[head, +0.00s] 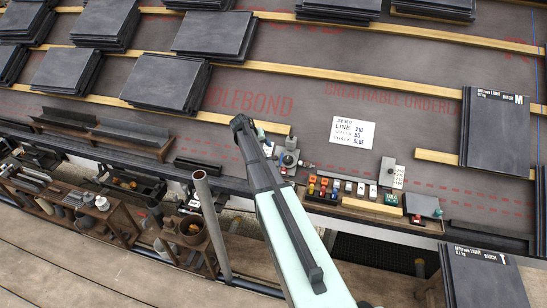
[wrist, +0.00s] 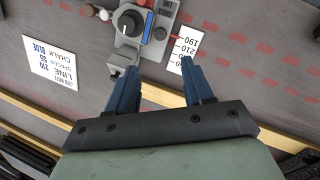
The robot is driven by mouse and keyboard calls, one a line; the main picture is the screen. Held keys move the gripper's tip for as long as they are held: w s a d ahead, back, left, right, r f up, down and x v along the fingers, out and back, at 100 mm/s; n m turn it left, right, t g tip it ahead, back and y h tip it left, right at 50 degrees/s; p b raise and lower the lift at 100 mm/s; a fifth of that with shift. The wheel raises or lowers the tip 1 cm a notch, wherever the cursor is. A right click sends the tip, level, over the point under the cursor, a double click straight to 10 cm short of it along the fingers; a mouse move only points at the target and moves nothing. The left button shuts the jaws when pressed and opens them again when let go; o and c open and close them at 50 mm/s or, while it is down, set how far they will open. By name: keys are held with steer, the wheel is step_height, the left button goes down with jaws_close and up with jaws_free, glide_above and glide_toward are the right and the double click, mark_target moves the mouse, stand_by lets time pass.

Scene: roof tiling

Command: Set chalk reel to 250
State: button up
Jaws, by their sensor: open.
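The chalk reel (head: 288,158) is a small grey unit with a round knob, at the batten's end beside my arm.
A job note (head: 353,132) on the membrane reads line 210, spacer 55, chalk blue. A tray (head: 350,213) of coloured blocks lies right of the reel. Slate stacks (head: 214,36) and battens (head: 330,73) cover the roof above. A vertical pole (head: 210,225) stands left of my arm.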

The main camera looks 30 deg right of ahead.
mark_target(275, 157)
steer(key=x, duration=1.3)
steer(key=shift+f, duration=0.4)
jaws_close()
